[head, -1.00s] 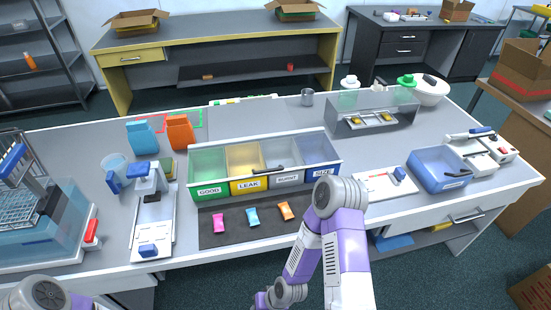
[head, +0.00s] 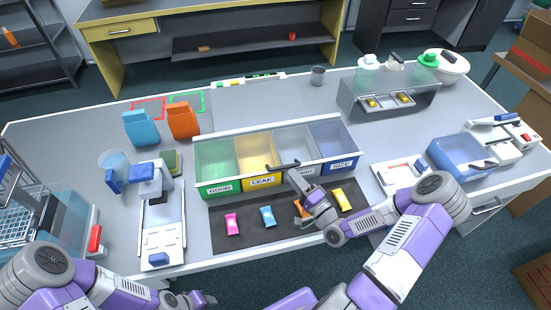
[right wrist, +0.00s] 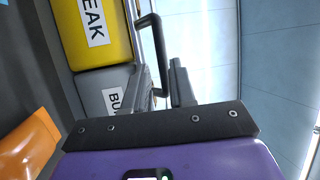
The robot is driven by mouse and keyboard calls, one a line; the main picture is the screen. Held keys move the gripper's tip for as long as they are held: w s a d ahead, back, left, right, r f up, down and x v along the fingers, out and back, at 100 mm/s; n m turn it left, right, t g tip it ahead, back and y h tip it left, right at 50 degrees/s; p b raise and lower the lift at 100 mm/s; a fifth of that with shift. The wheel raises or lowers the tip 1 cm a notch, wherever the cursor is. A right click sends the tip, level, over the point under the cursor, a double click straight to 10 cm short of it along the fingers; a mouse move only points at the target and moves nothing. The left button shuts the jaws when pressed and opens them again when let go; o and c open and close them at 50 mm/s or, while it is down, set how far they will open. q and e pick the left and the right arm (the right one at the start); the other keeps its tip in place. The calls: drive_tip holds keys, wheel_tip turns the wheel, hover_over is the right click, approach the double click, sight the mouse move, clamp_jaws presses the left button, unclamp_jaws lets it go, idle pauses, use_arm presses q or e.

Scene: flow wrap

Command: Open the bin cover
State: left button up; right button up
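My right gripper (head: 293,177) is at the handle's right end. In the right wrist view, its fingers (right wrist: 166,88) stand apart on either side of the handle bar; contact is unclear. My left gripper (head: 198,299) is low at the front, away from the rack, its fingers too small to read.
A dark mat (head: 250,238) in front of the rack holds pink (head: 232,223), blue (head: 267,216), orange and yellow (head: 342,199) packets. Bench behind the rack is mostly clear.

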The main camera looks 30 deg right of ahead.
sight(282, 163)
drive_tip(key=shift+x, duration=3.45)
drive_tip(key=shift+r, duration=0.15)
clamp_jaws()
